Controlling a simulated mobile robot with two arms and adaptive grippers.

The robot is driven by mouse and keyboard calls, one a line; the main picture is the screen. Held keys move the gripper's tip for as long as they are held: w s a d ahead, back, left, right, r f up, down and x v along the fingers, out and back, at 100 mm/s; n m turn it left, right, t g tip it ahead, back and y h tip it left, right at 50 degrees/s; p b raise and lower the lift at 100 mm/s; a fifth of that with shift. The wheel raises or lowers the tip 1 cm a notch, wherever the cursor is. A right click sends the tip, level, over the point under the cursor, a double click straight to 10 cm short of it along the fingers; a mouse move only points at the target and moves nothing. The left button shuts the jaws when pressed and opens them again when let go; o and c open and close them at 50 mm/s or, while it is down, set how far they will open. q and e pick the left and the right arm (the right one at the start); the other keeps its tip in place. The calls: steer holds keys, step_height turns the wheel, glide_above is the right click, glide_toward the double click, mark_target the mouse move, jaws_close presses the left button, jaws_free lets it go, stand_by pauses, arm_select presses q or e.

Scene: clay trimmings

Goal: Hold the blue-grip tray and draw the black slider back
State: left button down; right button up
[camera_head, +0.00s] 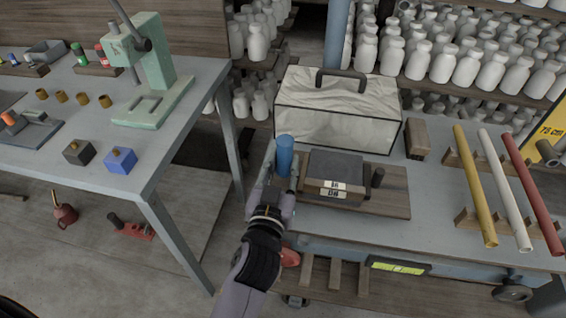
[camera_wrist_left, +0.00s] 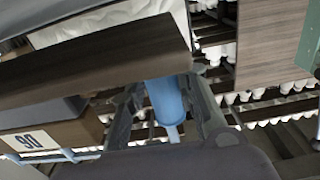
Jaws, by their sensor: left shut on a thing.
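The tray is a wooden board (camera_head: 390,201) on the grey-blue bench, with an upright blue grip (camera_head: 285,151) at its left end. A dark block (camera_head: 336,164) with white number labels sits on it. The black slider knob (camera_head: 379,177) stands upright just right of that block. My left gripper (camera_head: 281,176) reaches in from the front and is shut on the blue grip. In the left wrist view the blue grip (camera_wrist_left: 166,100) lies between the two fingers, beside the tray's wooden edge (camera_wrist_left: 80,68). My right gripper is in neither view.
A covered box (camera_head: 335,110) with a black handle stands behind the tray. A small wooden block (camera_head: 417,138) and a rack with yellow, white and red rods (camera_head: 497,190) stand to the right. A second bench (camera_head: 200,80) with a green press is at the left, across a gap.

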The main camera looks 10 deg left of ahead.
arm_select(q)
steer(key=shift+d, duration=0.1)
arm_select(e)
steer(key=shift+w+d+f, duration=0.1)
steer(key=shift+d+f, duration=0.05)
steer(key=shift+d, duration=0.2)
arm_select(q)
steer(key=shift+f, duration=0.15)
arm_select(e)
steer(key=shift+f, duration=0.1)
